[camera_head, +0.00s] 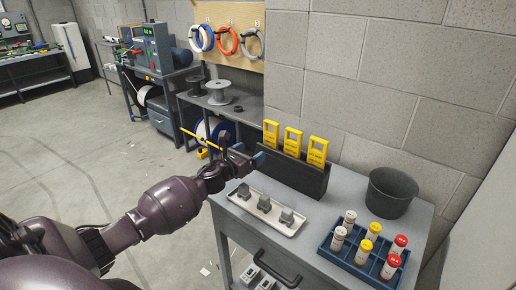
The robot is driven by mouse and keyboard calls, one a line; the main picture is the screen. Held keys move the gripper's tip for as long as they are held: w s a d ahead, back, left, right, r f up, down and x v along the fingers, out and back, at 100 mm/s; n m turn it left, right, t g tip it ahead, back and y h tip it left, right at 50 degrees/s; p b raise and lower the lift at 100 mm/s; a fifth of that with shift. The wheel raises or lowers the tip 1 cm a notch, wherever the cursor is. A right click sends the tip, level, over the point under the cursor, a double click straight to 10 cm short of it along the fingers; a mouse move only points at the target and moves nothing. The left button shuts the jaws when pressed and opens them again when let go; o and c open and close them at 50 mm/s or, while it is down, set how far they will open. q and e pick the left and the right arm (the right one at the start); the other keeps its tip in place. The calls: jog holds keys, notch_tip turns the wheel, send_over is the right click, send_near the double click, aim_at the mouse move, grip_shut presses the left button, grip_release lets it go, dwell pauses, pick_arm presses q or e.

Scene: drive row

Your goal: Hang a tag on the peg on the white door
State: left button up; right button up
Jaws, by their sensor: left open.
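Three yellow tags (316,152) stand upright in a row in a dark holder (290,178) at the back of the grey table. My left gripper (243,154) is open, just left of the holder and above the table's back left part. I see no tag between its fingers. The tags are to the right of it. A pale, smooth surface (490,235) shows at the right edge; I cannot tell whether it is the white door. No peg is in view. My right gripper is not in view.
On the grey table (300,255) are a white tray (240,205) with three grey parts, a dark bin (390,190) and a blue rack (345,262) of capped bottles. A block wall (400,70) stands behind. Shelves with spools and a machine (155,48) are farther back.

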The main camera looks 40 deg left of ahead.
aim_at(269, 139)
pick_arm(q)
jog(key=shift+w+d+r+b, duration=0.15)
jog(key=shift+w+b, duration=0.85)
jog(key=shift+w, duration=1.65)
jog(key=shift+w+d+f+b, duration=0.15)
jog(key=shift+w+b, duration=0.85)
jog(key=shift+w, duration=1.65)
jog(key=shift+w+r, duration=0.1)
jog(key=shift+r, duration=0.05)
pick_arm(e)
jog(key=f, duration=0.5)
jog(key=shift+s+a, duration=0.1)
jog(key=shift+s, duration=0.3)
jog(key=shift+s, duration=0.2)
pick_arm(q)
jog(key=c, duration=0.7)
jog(key=shift+c, duration=0.2)
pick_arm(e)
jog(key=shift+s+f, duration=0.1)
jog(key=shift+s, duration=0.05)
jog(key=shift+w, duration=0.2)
